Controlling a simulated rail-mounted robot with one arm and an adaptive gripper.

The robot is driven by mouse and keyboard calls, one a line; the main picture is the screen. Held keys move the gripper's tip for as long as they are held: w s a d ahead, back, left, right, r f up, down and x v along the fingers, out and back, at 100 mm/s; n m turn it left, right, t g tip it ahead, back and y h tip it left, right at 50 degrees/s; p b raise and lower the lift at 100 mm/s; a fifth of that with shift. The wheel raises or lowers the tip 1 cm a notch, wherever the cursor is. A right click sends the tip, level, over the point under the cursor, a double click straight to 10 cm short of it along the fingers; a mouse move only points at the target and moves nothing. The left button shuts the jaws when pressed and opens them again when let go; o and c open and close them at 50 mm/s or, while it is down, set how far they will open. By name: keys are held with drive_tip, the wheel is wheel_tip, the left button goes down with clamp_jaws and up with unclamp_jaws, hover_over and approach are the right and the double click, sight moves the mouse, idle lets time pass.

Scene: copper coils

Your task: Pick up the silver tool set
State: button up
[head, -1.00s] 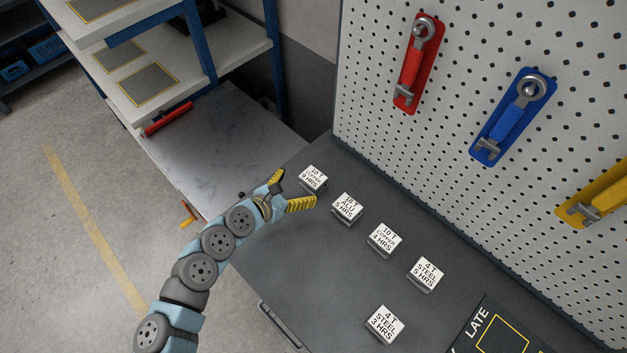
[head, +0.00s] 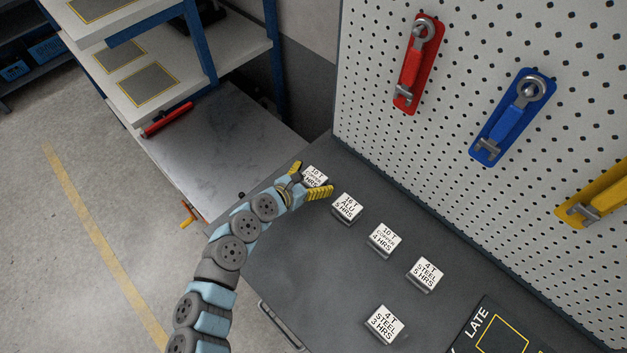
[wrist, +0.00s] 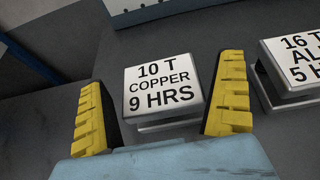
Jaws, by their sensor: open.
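I see nothing that is plainly a silver tool set. A red tool holder (head: 417,68), a blue one (head: 512,120) and a yellow one (head: 597,195), each with silver metal parts, hang on the pegboard. My gripper (head: 313,178) is open at the far end of the dark bench. Its yellow fingers stand on either side of a silver block with a white label, "10 T COPPER 9 HRS" (wrist: 163,85). In the wrist view the block lies between the fingers, with gaps visible on both sides.
A similar block, "16 T ALU 5 HRS" (head: 346,207), stands just right of my gripper. Several more blocks stand along the bench (head: 300,270), with a "LATE" panel (head: 485,335) at lower right. The pegboard (head: 450,60) rises behind. Shelving (head: 185,65) stands left.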

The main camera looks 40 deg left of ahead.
sight(314, 177)
drive_tip(key=c, duration=1.2)
drive_tip(key=shift+c, duration=0.2)
drive_tip(key=shift+r, duration=0.1)
drive_tip(key=shift+r, duration=0.5)
wheel_tip(314, 177, up, 2)
drive_tip(key=shift+r, duration=0.1)
drive_tip(key=s+d+r+p, duration=0.6)
drive_tip(key=s+d+r, duration=0.2)
drive_tip(key=s, duration=0.3)
drive_tip(key=shift+s+r, duration=0.25)
drive_tip(key=shift+r, duration=0.55)
